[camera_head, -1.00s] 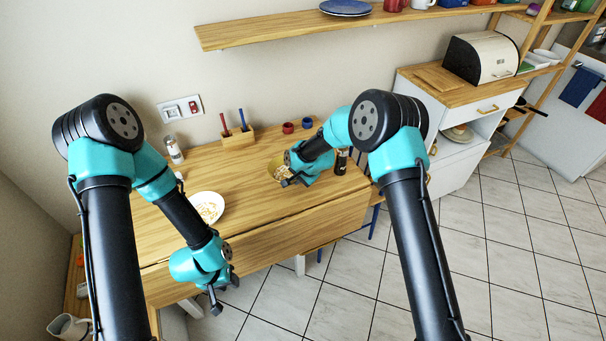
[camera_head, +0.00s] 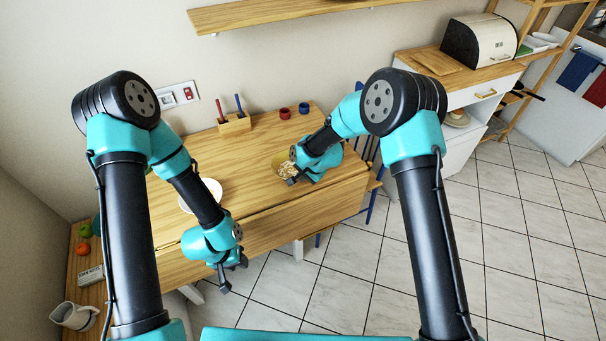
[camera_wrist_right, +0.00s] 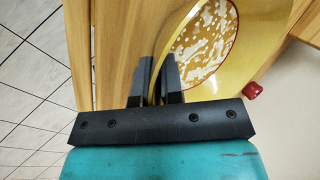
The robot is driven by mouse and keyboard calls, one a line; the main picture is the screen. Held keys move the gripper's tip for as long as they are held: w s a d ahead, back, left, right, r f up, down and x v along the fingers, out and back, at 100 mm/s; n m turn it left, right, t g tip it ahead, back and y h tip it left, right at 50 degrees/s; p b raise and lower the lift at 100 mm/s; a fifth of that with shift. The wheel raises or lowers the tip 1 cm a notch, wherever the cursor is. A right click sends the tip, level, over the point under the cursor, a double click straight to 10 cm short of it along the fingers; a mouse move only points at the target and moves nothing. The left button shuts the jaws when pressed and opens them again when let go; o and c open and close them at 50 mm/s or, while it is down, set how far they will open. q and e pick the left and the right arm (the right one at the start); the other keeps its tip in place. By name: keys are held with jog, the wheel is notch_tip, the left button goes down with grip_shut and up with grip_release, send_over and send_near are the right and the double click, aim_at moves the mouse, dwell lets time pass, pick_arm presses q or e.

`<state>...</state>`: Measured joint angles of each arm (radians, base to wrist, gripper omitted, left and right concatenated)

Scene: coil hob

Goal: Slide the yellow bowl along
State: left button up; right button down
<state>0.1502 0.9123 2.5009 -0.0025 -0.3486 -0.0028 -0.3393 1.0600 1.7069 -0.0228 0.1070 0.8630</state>
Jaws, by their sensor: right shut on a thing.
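The yellow bowl (camera_head: 279,161) sits on the wooden table (camera_head: 255,165), partly hidden behind my right gripper (camera_head: 290,175). In the right wrist view the bowl (camera_wrist_right: 256,62) shows pale food inside. There the two fingers of my right gripper (camera_wrist_right: 157,88) are shut on its rim. A white bowl (camera_head: 213,187) stands on the table to the left, partly behind my left arm. My left gripper (camera_head: 232,275) hangs in front of the table's front edge, away from both bowls, with its fingers apart and nothing between them.
A wooden holder (camera_head: 235,124) with a red and a blue stick stands at the back of the table. A red cup (camera_head: 285,113) and a blue cup (camera_head: 304,108) stand beside it. The tabletop between the two bowls is clear.

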jog(key=c, duration=1.2)
grip_release()
jog(key=v, duration=1.7)
jog(key=shift+r, duration=0.25)
jog(key=s+d+f+n, duration=0.1)
jog(key=s+d+f, duration=0.5)
jog(key=s+f, duration=0.1)
jog(key=s+d+f+n+g, duration=0.1)
jog(key=s+d+f+n, duration=0.1)
jog(key=s+d+f, duration=0.4)
jog(key=s+d+f+n+g+h, duration=0.1)
jog(key=s+d+f, duration=0.6)
jog(key=s+f, duration=0.3)
jog(key=shift+s, duration=1.5)
